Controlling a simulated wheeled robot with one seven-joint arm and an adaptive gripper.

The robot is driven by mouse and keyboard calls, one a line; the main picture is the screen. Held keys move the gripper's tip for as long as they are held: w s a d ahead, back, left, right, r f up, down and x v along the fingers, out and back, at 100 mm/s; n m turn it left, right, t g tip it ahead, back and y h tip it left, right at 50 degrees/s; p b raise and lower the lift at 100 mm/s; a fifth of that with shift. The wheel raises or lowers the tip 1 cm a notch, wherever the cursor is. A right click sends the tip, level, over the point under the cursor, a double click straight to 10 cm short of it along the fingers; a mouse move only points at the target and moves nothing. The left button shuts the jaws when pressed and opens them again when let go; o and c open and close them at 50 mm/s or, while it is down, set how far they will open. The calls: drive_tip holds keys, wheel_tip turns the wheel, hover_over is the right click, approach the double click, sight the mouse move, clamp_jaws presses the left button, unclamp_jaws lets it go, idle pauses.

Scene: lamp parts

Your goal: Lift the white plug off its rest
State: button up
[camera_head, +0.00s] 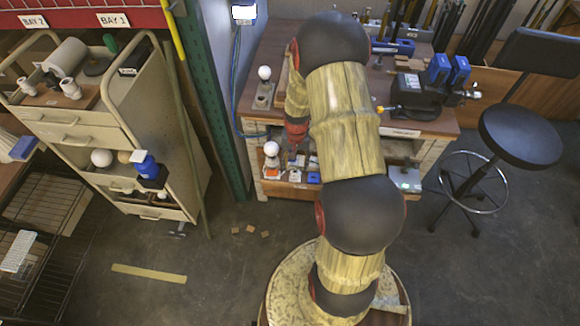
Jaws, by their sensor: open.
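Two white round-topped pieces could be the white plug, and I cannot tell which is meant. One white round-topped piece (271,149) is upright on a small base on the low shelf of the workbench. The other white ball-topped piece (264,73) is upright on a grey block (263,95) on the bench top. My gripper (293,153) points down over the low shelf, just right of the lower white piece and apart from it. It is open and seems empty. Its fingers are small and dark here, and my arm hides part of the shelf.
Small blue and white parts (313,177) lie on the shelf by my gripper. A green post (222,100) stands left of the bench. A cream drawer cart (80,130) is farther left, a stool (520,135) right. Open floor (220,280) lies in front.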

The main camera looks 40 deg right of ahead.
sight(295, 174)
wheel_tip(295, 174, down, 8)
drive_tip(key=b, duration=0.2)
drive_tip(key=shift+r+b, duration=0.25)
drive_tip(key=shift+b, duration=0.1)
clamp_jaws()
idle(0.8)
idle(0.4)
drive_tip(key=shift+r+p, duration=0.65)
drive_tip(key=shift+r, duration=0.2)
idle(0.7)
drive_tip(key=shift+r+p, duration=1.7)
drive_tip(key=shift+r, duration=0.65)
